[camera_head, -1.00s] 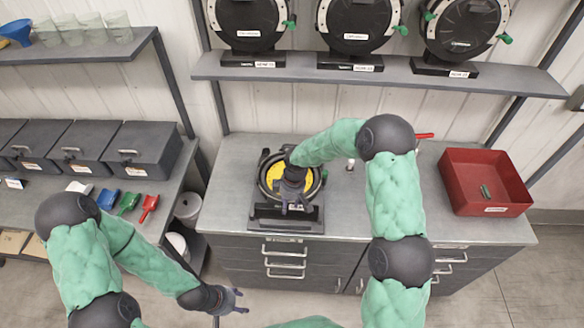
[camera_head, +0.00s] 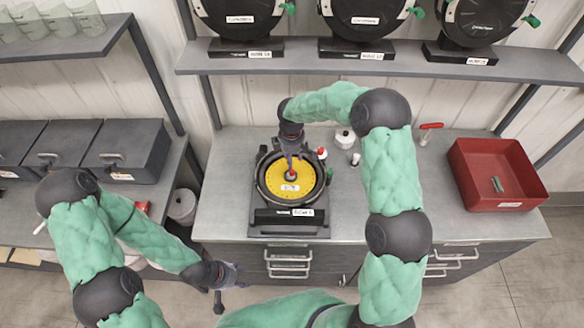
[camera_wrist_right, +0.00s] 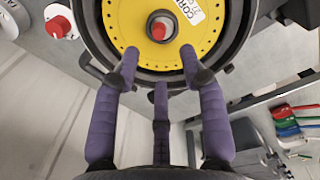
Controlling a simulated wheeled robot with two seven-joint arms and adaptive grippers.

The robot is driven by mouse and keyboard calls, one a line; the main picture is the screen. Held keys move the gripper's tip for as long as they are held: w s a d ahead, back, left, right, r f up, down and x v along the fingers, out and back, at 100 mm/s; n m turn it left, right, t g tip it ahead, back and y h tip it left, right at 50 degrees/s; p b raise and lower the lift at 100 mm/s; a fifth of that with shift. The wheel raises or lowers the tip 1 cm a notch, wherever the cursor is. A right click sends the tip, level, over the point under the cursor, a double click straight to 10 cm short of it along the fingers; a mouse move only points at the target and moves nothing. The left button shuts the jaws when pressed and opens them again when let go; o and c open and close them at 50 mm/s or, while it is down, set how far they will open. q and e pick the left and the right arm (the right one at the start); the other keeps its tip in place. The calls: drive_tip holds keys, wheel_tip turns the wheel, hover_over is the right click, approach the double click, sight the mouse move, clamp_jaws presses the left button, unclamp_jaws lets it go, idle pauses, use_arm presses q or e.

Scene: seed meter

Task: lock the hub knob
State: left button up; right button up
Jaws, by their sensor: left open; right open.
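The seed meter (camera_head: 262,189) stands on the bench, its round black housing open to a yellow seed disc (camera_head: 275,190) with a white label. The hub knob (camera_head: 291,175), red on a dark hub, is at the disc's middle; in the right wrist view the hub knob (camera_wrist_right: 161,27) shows near the top. My right gripper (camera_head: 292,163) is over the disc's far part, just short of the hub; in the wrist view its purple fingers (camera_wrist_right: 157,62) are spread and empty, apart from the knob. My left gripper (camera_head: 236,276) is open and empty in front of the bench, at the left.
A red-topped white container (camera_wrist_right: 60,23) is beside the meter. A white jar (camera_head: 344,138) and a red-handled tool (camera_head: 430,127) lie farther back. A red bin (camera_head: 456,166) holding a small green item stands at the right. Other meters (camera_head: 365,18) fill the shelf above.

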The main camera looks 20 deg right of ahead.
sight(292, 172)
drive_tip(key=f, duration=0.8)
drive_tip(key=shift+w+d+f+p, duration=0.1)
drive_tip(key=shift+w+f+p, duration=0.2)
drive_tip(key=shift+w+f, duration=0.1)
drive_tip(key=shift+r, duration=0.1)
drive_tip(key=shift+s, duration=0.1)
drive_tip(key=shift+c, duration=0.3)
clamp_jaws()
